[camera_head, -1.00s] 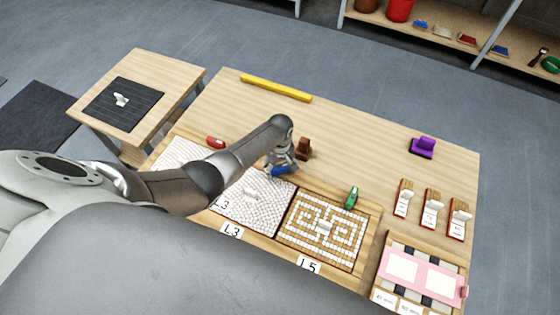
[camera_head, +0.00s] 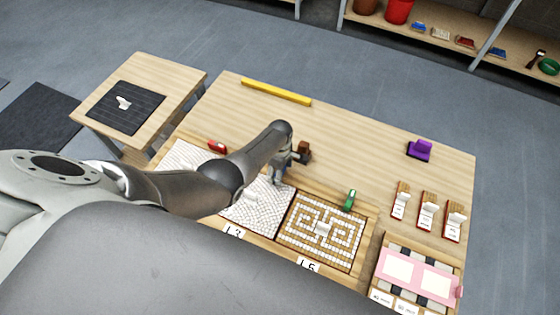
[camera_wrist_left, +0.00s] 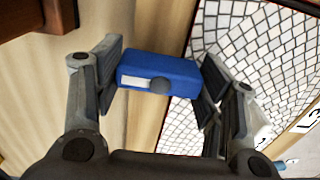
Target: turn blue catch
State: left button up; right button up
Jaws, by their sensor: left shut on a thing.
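The blue catch (camera_wrist_left: 160,72) is a small blue block with a white strip and a grey round knob on its face. In the left wrist view it sits between the two finger pads of my left gripper (camera_wrist_left: 160,80), which is shut on it. In the head view my left gripper (camera_head: 277,175) is at the back edge of the white mosaic panel marked L3 (camera_head: 255,208), and it hides the blue catch there. My right gripper is not in view.
A brown block (camera_head: 303,152) stands just right of my left gripper. A red catch (camera_head: 217,146) and a green catch (camera_head: 349,199) sit at neighbouring panels' back edges. A yellow bar (camera_head: 276,92) lies at the table's far edge. The table between is clear.

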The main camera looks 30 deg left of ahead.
pick_arm(q)
jog(key=shift+a+n, duration=0.1)
jog(key=shift+n, duration=0.2)
jog(key=o, duration=1)
jog(key=shift+r, duration=0.15)
jog(key=shift+r, duration=5.9)
